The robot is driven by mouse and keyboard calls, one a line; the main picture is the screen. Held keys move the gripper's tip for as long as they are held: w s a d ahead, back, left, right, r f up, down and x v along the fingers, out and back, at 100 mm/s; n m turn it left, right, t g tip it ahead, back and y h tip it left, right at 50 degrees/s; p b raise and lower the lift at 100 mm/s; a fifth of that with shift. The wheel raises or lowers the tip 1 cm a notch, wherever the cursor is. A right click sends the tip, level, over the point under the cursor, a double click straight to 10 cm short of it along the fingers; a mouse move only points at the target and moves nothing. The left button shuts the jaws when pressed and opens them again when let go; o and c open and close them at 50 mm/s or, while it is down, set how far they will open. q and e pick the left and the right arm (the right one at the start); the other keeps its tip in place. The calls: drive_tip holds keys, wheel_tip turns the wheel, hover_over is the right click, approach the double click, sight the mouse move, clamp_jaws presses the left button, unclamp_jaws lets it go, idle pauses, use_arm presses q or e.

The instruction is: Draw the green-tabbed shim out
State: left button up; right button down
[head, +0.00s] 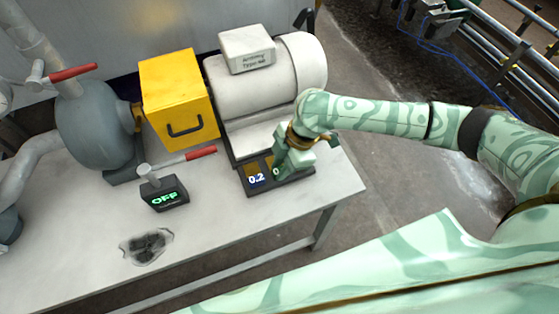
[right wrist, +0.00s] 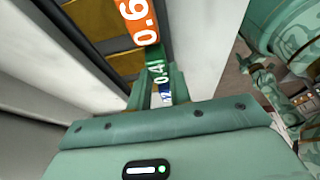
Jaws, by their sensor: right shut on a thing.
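The green-tabbed shim (right wrist: 158,72), marked 0.4, shows in the right wrist view between the fingers of my right gripper (right wrist: 161,86). In the head view my right gripper (head: 283,166) is over the dark shim holder (head: 289,182) at the motor's foot, and hides most of the green tab (head: 276,171). The gripper is shut on the green tab. My left gripper is not in view.
The white motor (head: 260,90) stands behind, with a labelled block (head: 247,50) on top. The front table (head: 215,225) is mostly clear.

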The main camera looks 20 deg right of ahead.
drive_tip(key=c, duration=1.6)
unclamp_jaws()
drive_tip(key=shift+s+f, duration=0.1)
drive_tip(key=shift+s, duration=0.2)
drive_tip(key=shift+o, duration=0.2)
drive_tip(key=shift+w, duration=0.1)
drive_tip(key=p+v, duration=0.5)
drive_tip(key=v, duration=1.1)
drive_tip(key=shift+d, duration=0.15)
drive_tip(key=shift+w, duration=0.1)
